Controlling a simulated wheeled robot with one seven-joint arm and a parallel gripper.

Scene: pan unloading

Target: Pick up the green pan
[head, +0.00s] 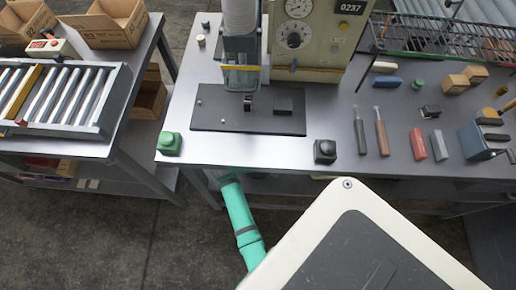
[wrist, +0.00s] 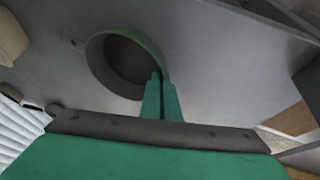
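The green pan (wrist: 100,62) shows in the wrist view as a round, dark-bottomed dish with a green rim, against a grey surface. My gripper (wrist: 161,76) has two green fingers close together at the right side of the pan. The left fingertip overlaps the inside of the pan and the right one is outside, with the rim between them. The fingers look shut on the rim, and no lift off the surface can be made out. In the head view my green arm reaches under the front edge of the table, and the pan and fingers are hidden.
The grey workbench (head: 310,150) carries a machine with a dial (head: 295,38), a green block (head: 168,143), a black block (head: 325,151) and several tools. A roller conveyor (head: 60,95) and cardboard boxes (head: 112,24) stand at left. Floor is clear at lower left.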

